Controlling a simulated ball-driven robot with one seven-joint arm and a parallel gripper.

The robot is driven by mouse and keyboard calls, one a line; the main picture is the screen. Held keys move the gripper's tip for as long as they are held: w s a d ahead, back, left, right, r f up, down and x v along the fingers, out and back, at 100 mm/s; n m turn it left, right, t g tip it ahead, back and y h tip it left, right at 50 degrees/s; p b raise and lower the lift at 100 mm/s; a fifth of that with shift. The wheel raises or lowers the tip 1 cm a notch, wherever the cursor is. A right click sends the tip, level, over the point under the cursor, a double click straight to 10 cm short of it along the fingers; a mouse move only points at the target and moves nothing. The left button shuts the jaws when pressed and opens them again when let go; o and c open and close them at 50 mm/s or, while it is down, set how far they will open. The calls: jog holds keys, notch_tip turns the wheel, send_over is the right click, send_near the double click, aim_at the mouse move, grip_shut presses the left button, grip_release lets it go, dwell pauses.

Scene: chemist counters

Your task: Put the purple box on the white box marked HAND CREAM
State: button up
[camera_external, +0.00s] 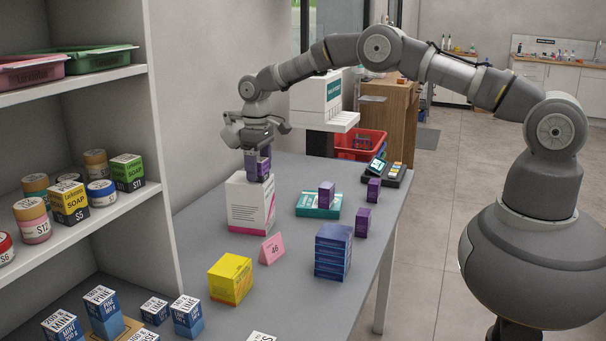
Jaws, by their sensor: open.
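A purple box (258,169) stands upright on top of a white box (247,204) with a magenta stripe. The lettering on the white box is too small to read. My gripper (257,151) is open and points down right at the top of this purple box. The fingers hide its upper part, and I cannot tell whether they touch it. Other small purple boxes stand to the right: one (326,195) on a teal box (318,208), and two (373,190) (363,221) on the grey counter (285,216).
A pink card marked 46 (271,249), a yellow box (230,279) and a stack of blue boxes (333,251) stand nearer on the counter. A card terminal (376,166) sits at the far right. Shelves (107,215) with jars and soap boxes are at the left.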

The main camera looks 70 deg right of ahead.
notch_tip(320, 180, up, 12)
jog(key=p, duration=0.2)
notch_tip(320, 180, up, 16)
jog(key=t, duration=0.3)
send_over(258, 159)
jog(key=a, duration=0.2)
jog(key=s+a+r+t, duration=0.2)
jog(key=r, duration=0.7)
jog(key=s+a+r+t, duration=0.1)
jog(key=s+r+t, duration=0.2)
jog(key=r, duration=0.6)
jog(key=s+a+r+t, duration=0.3)
jog(key=s+r+t, duration=0.4)
jog(key=s+r, duration=1.3)
notch_tip(258, 159, up, 3)
jog(key=shift+s+r, duration=0.15)
jog(key=shift+s, duration=0.2)
